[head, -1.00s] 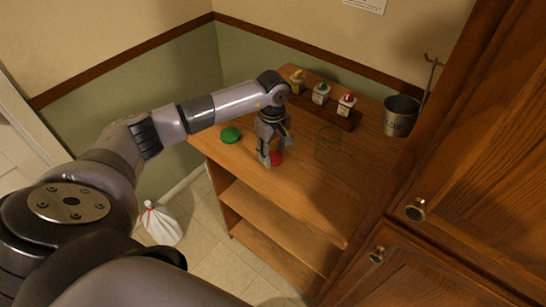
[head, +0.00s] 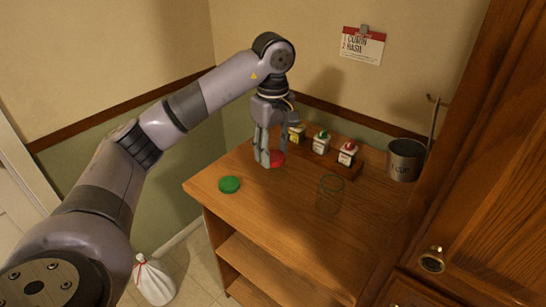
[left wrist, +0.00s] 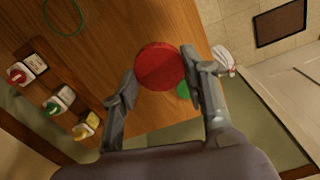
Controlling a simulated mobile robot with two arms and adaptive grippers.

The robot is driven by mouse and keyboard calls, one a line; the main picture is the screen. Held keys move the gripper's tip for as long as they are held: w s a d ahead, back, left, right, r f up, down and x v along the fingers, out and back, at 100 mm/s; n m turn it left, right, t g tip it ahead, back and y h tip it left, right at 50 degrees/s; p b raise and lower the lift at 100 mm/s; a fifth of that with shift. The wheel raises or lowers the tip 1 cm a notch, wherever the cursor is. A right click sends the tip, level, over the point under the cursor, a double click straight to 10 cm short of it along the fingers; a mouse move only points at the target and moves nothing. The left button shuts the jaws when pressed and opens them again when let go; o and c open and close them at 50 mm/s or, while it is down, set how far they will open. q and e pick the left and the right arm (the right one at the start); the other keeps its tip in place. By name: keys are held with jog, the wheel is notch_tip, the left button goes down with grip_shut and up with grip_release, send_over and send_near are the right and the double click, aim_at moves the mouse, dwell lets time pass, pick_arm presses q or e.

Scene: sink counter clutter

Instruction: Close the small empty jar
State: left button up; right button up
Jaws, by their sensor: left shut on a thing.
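A clear, empty-looking glass jar (head: 330,196) with a green rim stands on the wooden counter, right of my left gripper. Its rim shows at the upper left in the left wrist view (left wrist: 63,15). My left gripper (head: 270,162) points down and is shut on a red round lid (head: 278,158). The lid lies between the fingertips in the left wrist view (left wrist: 160,67) and appears raised above the counter. A green round lid (head: 229,184) lies flat near the counter's left edge, partly hidden by a finger in the left wrist view. My right gripper is out of view.
A wooden rack (head: 335,165) at the back holds small spice containers with yellow, green and red tops. A metal cup (head: 405,160) stands back right, beside the wooden cabinet (head: 470,200). A note (head: 361,45) hangs on the wall. The counter's front middle is clear.

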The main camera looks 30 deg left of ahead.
pick_arm(q)
jog(key=s+d+f+m, duration=0.9)
jog(key=s+d+m, duration=0.4)
jog(key=s+m, duration=0.1)
jog(key=shift+s+d+f+m, duration=0.3)
jog(key=shift+s+d+f, duration=0.1)
jog(key=shift+s, duration=0.15)
